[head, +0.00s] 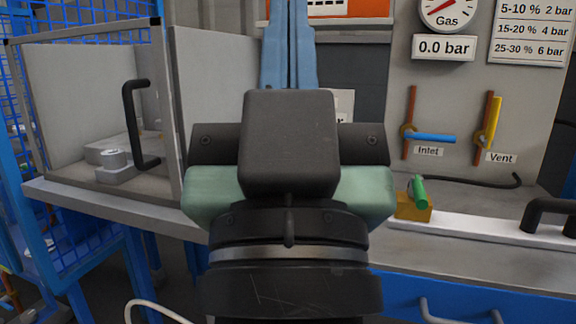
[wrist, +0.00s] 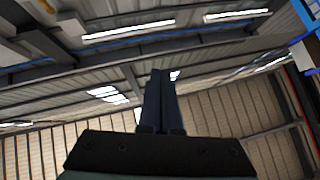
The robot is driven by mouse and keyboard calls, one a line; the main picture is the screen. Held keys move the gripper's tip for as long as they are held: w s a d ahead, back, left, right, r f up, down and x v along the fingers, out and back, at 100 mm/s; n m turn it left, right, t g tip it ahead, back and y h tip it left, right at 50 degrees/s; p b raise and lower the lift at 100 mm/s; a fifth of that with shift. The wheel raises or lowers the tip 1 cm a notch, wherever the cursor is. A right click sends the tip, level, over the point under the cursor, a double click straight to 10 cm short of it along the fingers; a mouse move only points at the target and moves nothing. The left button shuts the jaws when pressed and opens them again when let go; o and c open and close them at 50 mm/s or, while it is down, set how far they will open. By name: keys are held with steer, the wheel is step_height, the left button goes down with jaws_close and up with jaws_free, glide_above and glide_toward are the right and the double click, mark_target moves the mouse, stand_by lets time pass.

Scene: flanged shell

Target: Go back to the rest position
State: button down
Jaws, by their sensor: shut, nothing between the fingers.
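My gripper (wrist: 162,76) shows in the wrist view with its two dark fingers side by side and shut, with nothing held between them. Behind the fingers are only the hall's ceiling and wall panels. In the head view my arm's wrist fills the middle of the picture. Its dark housing hides the fingertips and part of the bench behind it.
On the left stands an enclosure with an open clear door and a black handle (head: 130,125). On the right, the panel holds a gas gauge (head: 448,8), a blue inlet valve handle (head: 430,138) and a yellow vent valve handle (head: 494,120). A green-handled valve (head: 419,192) sits on the bench.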

step_height(320, 180, up, 40)
steer(key=s+p, duration=0.1)
steer(key=p, duration=3.5)
steer(key=shift+t+p, duration=0.3)
steer(key=shift+p, duration=0.1)
steer(key=shift+r, duration=0.1)
